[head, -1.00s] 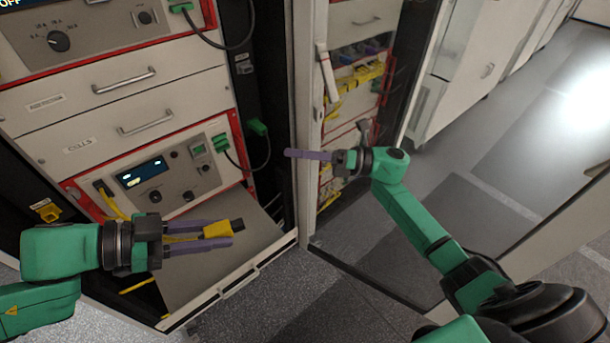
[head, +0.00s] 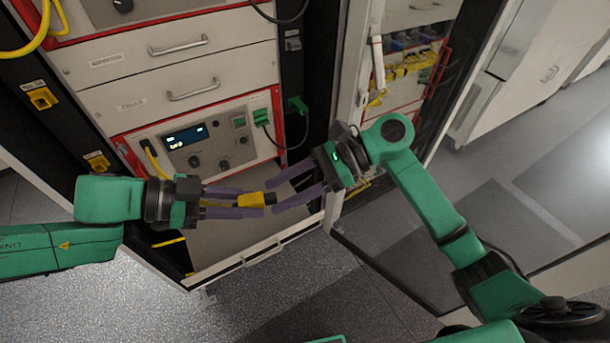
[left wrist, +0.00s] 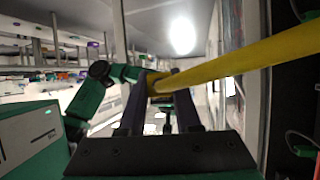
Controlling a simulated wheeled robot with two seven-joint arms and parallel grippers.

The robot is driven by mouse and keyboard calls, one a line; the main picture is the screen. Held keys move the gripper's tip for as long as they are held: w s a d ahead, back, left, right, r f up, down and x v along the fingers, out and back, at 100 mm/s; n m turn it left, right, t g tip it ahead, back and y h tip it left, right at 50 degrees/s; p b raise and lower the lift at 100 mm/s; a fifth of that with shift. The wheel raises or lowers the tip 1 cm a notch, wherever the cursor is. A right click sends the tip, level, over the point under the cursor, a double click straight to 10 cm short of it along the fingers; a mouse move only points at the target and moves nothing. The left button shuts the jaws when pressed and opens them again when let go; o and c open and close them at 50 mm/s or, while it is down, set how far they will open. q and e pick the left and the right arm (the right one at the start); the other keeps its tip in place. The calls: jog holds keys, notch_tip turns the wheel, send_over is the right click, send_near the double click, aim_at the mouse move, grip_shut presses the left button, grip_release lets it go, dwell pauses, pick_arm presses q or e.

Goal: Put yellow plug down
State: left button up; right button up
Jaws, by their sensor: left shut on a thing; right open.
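The yellow plug (head: 250,200) has a yellow body and a dark tip that points right in the head view. My left gripper (head: 262,203) is shut on it and holds it above the open grey shelf or drawer (head: 215,245). In the left wrist view the plug (left wrist: 160,88) sits between the fingers, and its yellow cable (left wrist: 240,62) runs off to the upper right. My right gripper (head: 272,193) is open, its fingers pointing left at the plug's tip. In the head view I cannot tell whether they touch the plug.
A cycler unit (head: 205,150) with a small lit display stands behind the shelf, with a green connector (head: 262,117) and cable at its right. Yellow sockets (head: 42,98) sit on the black post at left. The cabinet door (head: 350,110) stands right. Grey floor lies in front.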

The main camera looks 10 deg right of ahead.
pick_arm(q)
jog(key=shift+d, duration=0.15)
pick_arm(e)
jog(key=shift+a+f, duration=0.1)
pick_arm(q)
jog(key=shift+s, duration=0.1)
pick_arm(e)
grip_shut()
pick_arm(q)
jog(key=o, duration=1.1)
jog(key=shift+c, duration=0.2)
